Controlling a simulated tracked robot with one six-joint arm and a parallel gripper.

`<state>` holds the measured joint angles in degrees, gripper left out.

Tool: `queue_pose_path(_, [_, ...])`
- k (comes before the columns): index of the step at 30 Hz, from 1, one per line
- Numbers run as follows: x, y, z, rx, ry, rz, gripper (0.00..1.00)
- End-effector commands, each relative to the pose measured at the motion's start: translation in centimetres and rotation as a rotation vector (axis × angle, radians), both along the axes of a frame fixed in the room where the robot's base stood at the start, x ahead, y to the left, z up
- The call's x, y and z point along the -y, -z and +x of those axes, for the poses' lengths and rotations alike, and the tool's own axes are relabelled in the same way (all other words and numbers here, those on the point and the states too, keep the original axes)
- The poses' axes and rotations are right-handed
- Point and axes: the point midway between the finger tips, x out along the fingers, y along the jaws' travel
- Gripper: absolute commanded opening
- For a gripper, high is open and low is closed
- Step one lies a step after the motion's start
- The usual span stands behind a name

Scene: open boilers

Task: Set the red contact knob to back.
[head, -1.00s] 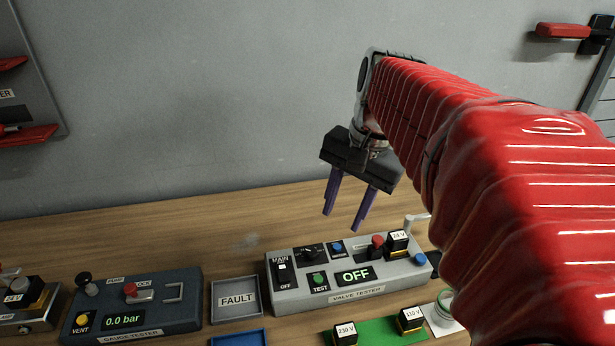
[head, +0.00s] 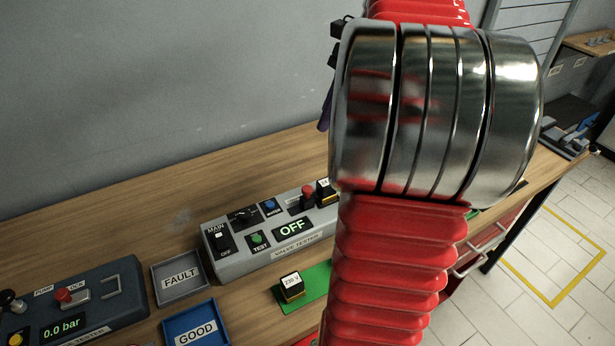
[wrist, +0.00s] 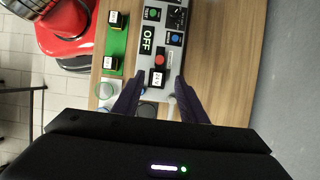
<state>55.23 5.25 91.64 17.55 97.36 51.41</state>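The red contact knob (head: 308,193) stands upright near the right end of the grey valve tester (head: 232,265), whose display reads OFF. In the wrist view the red knob (wrist: 160,60) shows beyond the fingertips, behind a black block labelled 24 V (wrist: 157,78). My gripper (wrist: 158,84) is open, with its two purple fingers apart and nothing between them. In the head view my arm hides most of the gripper; only part of a finger shows. The tester's right end is hidden behind my arm too. I cannot tell the gripper's height above the tester.
A white lever (wrist: 172,107) stands at the tester's end. A 230 V block (head: 291,287) sits on a green mat (head: 316,282) in front. The FAULT tray (head: 160,285), blue GOOD tray (head: 170,328) and gauge tester (head: 125,290) lie left. The wood behind the tester is clear.

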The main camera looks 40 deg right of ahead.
Motion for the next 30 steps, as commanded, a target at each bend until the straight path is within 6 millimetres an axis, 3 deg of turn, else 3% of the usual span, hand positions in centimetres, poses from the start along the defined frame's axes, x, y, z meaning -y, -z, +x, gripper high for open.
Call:
queue_pose_path(11, [-0.6, 1.5, 0.2, 0.001, -0.002, 0.000, 0.39])
queue_pose_path(30, [-4.2, 10.4, 1.2, -0.001, -0.003, 0.001, 0.39])
